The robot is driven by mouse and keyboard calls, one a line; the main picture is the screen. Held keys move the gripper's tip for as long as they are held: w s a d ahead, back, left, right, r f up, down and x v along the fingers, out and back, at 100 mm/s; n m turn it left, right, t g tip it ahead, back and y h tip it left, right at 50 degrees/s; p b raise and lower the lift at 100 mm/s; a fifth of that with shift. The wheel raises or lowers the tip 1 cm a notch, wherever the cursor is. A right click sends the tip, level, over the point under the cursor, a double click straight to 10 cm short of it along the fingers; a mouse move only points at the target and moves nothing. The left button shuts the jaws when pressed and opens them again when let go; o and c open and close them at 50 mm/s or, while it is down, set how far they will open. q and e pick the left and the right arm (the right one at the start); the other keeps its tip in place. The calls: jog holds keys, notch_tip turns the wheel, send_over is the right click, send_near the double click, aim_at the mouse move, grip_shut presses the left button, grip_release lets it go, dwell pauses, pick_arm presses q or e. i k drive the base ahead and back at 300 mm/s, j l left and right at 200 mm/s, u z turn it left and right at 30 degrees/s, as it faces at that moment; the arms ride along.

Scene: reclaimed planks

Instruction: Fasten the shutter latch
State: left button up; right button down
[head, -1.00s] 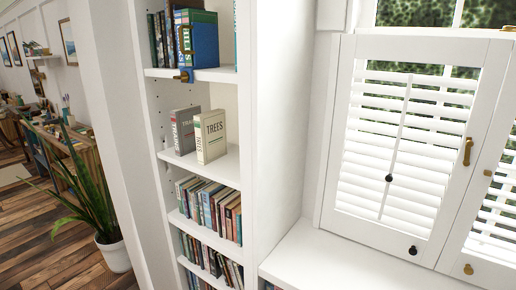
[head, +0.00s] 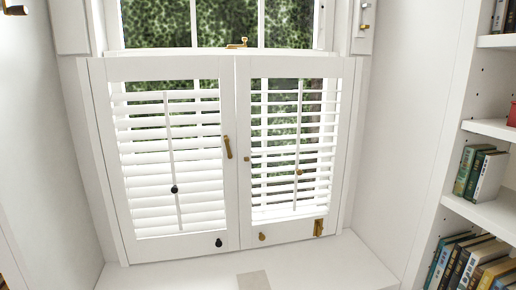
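A pair of white louvred shutters, the left panel (head: 109,160) and the right panel (head: 345,160), stands closed side by side in front of the window. A brass latch bar (head: 228,147) sits nearly upright on the left panel's inner stile, with its lower end tilted slightly right. A small brass stud (head: 246,159) is on the right panel's inner stile, just across the seam. The bar does not reach across to the stud. A black knob (head: 218,242) and a brass knob (head: 262,236) sit low on the panels. Neither of my grippers is in view.
A brass fitting (head: 318,227) is on the right panel's bottom rail. A brass window catch (head: 237,43) sits above the shutters. Bookshelves (head: 490,212) stand at the right. The white sill (head: 180,274) below is mostly clear, with a beige-grey patch (head: 253,280) at the bottom edge.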

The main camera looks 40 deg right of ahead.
aim_at(227, 140)
jog(key=z, duration=0.95)
jog(key=k, duration=0.65)
jog(key=z, duration=2.5)
jog(key=k+j, duration=0.2)
jog(key=j, duration=0.2)
jog(key=k+j, duration=0.15)
jog(key=j, duration=0.25)
jog(key=k+j, duration=0.2)
jog(key=j, duration=0.2)
jog(key=k+j, duration=0.15)
jog(key=j, duration=0.25)
jog(key=k+j+z, duration=0.1)
jog(key=j, duration=0.35)
jog(key=k+j, duration=0.45)
jog(key=j, duration=0.3)
